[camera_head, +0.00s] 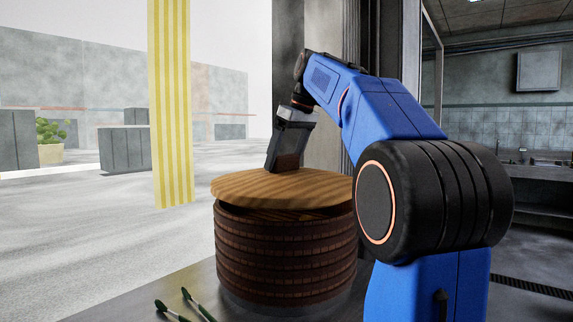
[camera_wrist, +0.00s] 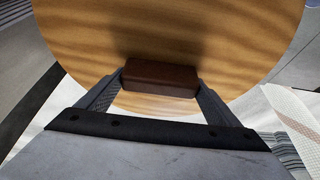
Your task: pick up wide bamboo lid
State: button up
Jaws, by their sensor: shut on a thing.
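The wide bamboo lid (camera_head: 255,188) is a round, light wooden disc at the top of a dark brown steamer tower (camera_head: 285,252). In the head view it sits tilted, with a dark gap between it and the tower's top at the front. In the wrist view the lid (camera_wrist: 230,40) fills the upper middle, and its dark brown block handle (camera_wrist: 160,77) lies between the two fingers. My gripper (camera_wrist: 160,84) is shut on that handle. In the head view my gripper (camera_head: 283,163) reaches down to the lid from above, and the handle is mostly hidden.
The tower stands on a grey counter (camera_head: 235,300). Green-tipped utensils (camera_head: 198,303) lie on it at the front left. A yellow striped cloth (camera_head: 170,105) hangs to the left of the tower. A dark post (camera_head: 290,60) rises behind my gripper.

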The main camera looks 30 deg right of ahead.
send_over(239, 187)
jog(key=shift+s, duration=0.15)
dwell(0.5)
jog(key=o, duration=1.1)
jog(key=shift+c, duration=0.2)
jog(key=c, duration=1.3)
